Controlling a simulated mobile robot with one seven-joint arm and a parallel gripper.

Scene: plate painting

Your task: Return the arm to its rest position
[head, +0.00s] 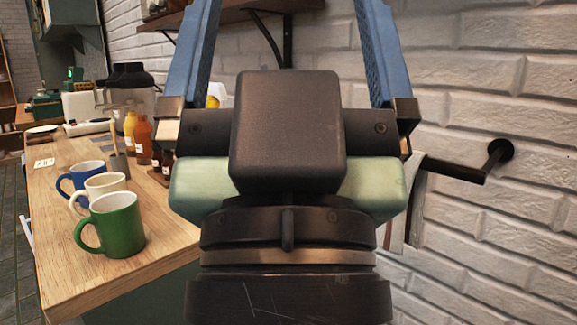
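My gripper (289,12) fills the middle of the head view, close to the camera and pointing up the picture. Its two blue fingers stand wide apart, and only wall and shelf show between them. The fingertips run out of the top edge. The dark gripper body hides much of the scene behind it, and most of the arm is out of view.
A wooden counter (75,265) at left holds a blue mug (88,176), a white mug (103,187), a green mug (117,224) and several bottles. A white brick wall (500,230) with a black rod (455,170) is at right. A shelf (230,8) hangs above.

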